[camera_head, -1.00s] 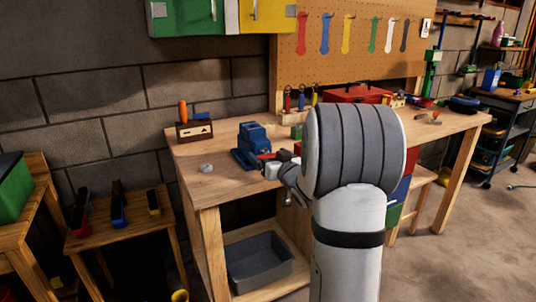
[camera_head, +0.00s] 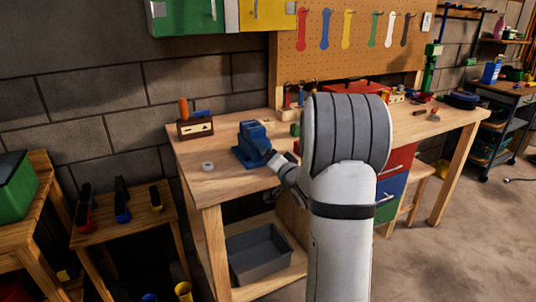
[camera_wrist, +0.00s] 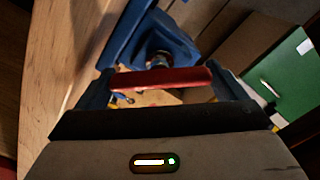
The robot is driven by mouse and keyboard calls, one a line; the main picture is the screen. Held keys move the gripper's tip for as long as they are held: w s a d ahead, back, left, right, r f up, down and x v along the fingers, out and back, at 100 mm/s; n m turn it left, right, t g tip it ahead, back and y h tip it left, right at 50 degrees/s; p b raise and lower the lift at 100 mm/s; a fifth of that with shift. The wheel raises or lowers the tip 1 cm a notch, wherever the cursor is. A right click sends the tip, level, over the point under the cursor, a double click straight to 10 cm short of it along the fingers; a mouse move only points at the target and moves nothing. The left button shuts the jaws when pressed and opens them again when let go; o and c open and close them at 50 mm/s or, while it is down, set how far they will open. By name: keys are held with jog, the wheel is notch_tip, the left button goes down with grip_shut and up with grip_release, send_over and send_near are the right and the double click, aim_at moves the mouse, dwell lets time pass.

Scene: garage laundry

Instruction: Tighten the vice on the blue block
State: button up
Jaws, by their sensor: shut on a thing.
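The blue vice (camera_head: 252,145) stands near the front left edge of the wooden workbench (camera_head: 222,186). It also shows at the top of the wrist view (camera_wrist: 165,42), with a screw facing me. Its red handle bar (camera_wrist: 160,79) lies roughly crosswise between my fingers. My gripper (camera_wrist: 168,88) is shut on this bar; it also shows in the head view (camera_head: 281,163), close in front of the vice. I cannot make out the blue block apart from the vice's blue body.
A small grey round object (camera_head: 208,166) lies left of the vice, and a brown holder (camera_head: 196,127) with an orange-handled tool stands behind. Coloured drawers (camera_head: 390,186) sit under the bench. A grey bin (camera_head: 260,254) rests on the lower shelf. The bench's left front is mostly clear.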

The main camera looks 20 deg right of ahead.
jog(key=shift+s+f+m, duration=0.1)
jog(key=shift+f+m, duration=0.15)
jog(key=shift+m, duration=0.15)
jog(key=o, duration=0.7)
jog(key=shift+s, duration=0.1)
jog(key=shift+c, duration=0.2)
jog(key=shift+o, duration=0.2)
jog(key=shift+r, duration=0.15)
jog(key=s, duration=0.7)
jog(key=shift+s+d, duration=0.2)
jog(key=shift+s, duration=0.15)
